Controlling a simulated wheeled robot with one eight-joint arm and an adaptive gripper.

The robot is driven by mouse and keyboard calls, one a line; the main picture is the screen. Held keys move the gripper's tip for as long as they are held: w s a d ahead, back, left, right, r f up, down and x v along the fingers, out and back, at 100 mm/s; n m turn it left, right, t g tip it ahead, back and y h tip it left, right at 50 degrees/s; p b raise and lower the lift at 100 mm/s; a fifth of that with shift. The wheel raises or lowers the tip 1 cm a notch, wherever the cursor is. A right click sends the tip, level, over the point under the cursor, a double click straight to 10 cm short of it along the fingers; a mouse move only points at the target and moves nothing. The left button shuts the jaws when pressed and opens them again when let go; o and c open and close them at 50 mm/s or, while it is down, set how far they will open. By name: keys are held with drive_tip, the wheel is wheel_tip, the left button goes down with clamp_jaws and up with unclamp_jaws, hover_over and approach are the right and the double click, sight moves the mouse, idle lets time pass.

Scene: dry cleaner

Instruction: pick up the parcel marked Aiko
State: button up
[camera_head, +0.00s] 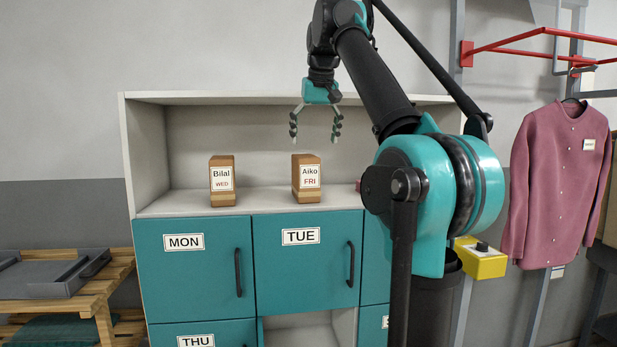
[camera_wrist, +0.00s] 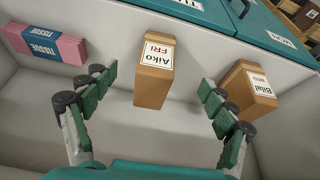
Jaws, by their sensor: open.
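The parcel marked Aiko, FRI (camera_head: 307,178) is a small brown box standing upright on the open shelf above the TUE door. In the wrist view the Aiko parcel (camera_wrist: 153,75) lies ahead, centred between the spread fingers. My gripper (camera_head: 315,133) is open and empty, above the Aiko parcel in the head view and apart from it. The fingers also show in the wrist view (camera_wrist: 155,112), one to each side of the parcel, with no contact visible.
The parcel marked Bilal, WED (camera_head: 222,181) stands left on the same shelf (camera_head: 265,203); in the wrist view it (camera_wrist: 248,90) is close to the right-hand finger. A pink tissue pack (camera_wrist: 45,44) lies on the other side. A shelf top and back wall enclose the space.

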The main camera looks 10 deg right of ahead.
sight(310, 179)
drive_tip(key=x, duration=1.2)
drive_tip(key=shift+w+d, duration=0.1)
drive_tip(key=shift+w, duration=0.05)
drive_tip(key=x, duration=0.4)
drive_tip(key=shift+w+r, duration=0.2)
drive_tip(key=shift+w, duration=0.2)
drive_tip(key=shift+w+f, duration=0.2)
drive_tip(key=shift+f, duration=0.4)
drive_tip(key=shift+c, duration=0.3)
drive_tip(key=c, duration=1.5)
drive_tip(key=shift+s+r, duration=0.1)
